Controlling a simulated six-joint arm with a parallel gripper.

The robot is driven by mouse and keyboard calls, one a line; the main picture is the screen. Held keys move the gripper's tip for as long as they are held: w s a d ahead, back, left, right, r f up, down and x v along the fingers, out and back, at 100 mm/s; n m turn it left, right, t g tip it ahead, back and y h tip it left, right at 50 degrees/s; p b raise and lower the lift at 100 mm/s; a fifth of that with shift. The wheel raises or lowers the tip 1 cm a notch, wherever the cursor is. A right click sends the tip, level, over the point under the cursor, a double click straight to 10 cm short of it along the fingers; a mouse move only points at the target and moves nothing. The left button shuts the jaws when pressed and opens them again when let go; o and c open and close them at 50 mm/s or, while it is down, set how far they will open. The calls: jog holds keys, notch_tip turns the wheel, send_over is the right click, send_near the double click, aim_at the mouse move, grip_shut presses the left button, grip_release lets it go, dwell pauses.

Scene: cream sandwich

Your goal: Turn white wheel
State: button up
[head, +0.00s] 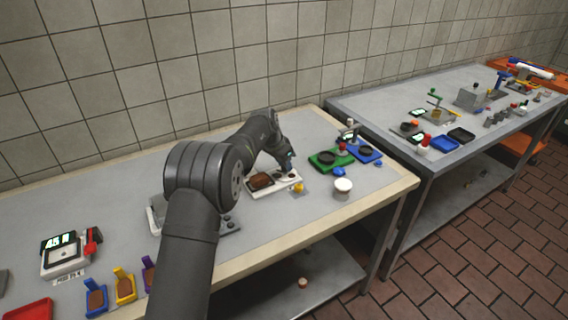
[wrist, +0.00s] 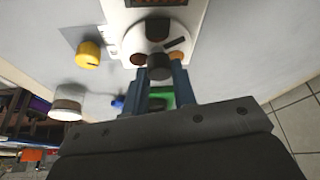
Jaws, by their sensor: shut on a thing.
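The white wheel (wrist: 128,46) is a round disc on a white base. It shows in the wrist view with dark, brown and orange spots on its face. A dark round knob (wrist: 159,66) stands up from it. My gripper (wrist: 160,76) has its two blue fingers closed on this knob. In the head view my gripper (head: 289,160) reaches down to the right end of the white base (head: 262,193). A brown block lies in the base's left part. The wheel is small and partly hidden by my gripper there.
A yellow knob (head: 298,188) sits in front of the base, and a white round-topped container (head: 343,186) stands to the right. A green board (head: 331,160) and a blue board (head: 365,153) lie behind on the right. A tiled wall backs the table.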

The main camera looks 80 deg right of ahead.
jog(key=o, duration=1)
jog(key=shift+r, duration=0.1)
jog(key=v, duration=1.7)
jog(key=shift+w, duration=0.1)
jog(key=x, duration=1.7)
